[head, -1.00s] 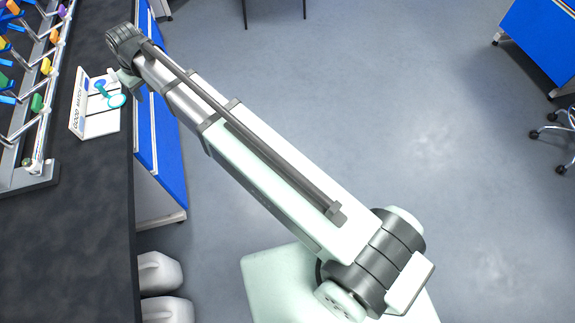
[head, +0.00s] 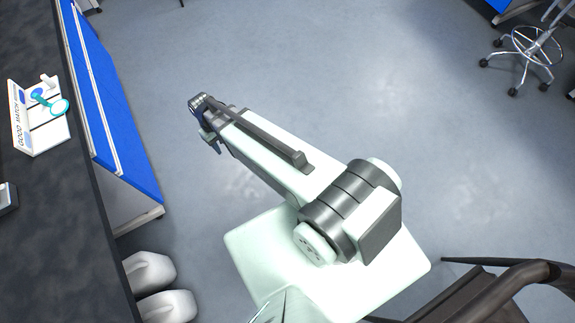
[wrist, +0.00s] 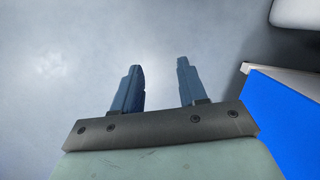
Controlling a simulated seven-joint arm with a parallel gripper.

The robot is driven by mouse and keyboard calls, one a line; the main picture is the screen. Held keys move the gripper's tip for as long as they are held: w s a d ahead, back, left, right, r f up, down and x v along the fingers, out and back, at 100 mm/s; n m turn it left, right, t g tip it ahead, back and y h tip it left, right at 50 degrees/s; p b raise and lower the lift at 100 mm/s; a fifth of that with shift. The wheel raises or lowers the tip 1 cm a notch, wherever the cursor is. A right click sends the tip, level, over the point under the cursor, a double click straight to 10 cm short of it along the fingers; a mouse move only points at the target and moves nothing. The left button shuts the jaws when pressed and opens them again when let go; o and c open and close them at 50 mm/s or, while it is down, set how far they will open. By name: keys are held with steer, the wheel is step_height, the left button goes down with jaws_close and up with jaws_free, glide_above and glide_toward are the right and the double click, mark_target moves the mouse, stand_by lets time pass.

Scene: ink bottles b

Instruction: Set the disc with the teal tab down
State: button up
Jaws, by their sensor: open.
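The disc with the teal tab (head: 59,107) is pale with a teal rim. It rests on the white stand marked GOOD MATCH (head: 52,136), on the dark bench at the left of the head view. Its tab points up and left toward a blue round mark on the stand. My gripper (head: 217,148) is well to the right of the bench, over the floor, apart from the disc. In the wrist view its two blue-grey fingers (wrist: 158,72) are spread, with only floor between them.
The dark bench top (head: 62,230) has blue panels (head: 115,115) along its side. White jugs (head: 150,271) stand on the floor beside it. A wheeled stool (head: 530,45) is at the upper right and a dark chair (head: 500,295) at the lower right. Open floor lies between.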

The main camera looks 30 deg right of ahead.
steer(key=s+d+f+m+g, duration=0.1)
steer(key=s+d+f, duration=0.2)
steer(key=s, duration=0.6)
steer(key=s+d+f+m+g, duration=0.1)
steer(key=s+d+f, duration=0.3)
steer(key=s, duration=0.5)
steer(key=s+d+f+m+g, duration=0.1)
steer(key=s+d+f+g, duration=0.1)
steer(key=s+d, duration=0.3)
steer(key=s+f, duration=0.1)
steer(key=s, duration=0.3)
steer(key=shift+s+f, duration=0.2)
steer(key=shift+f, duration=0.15)
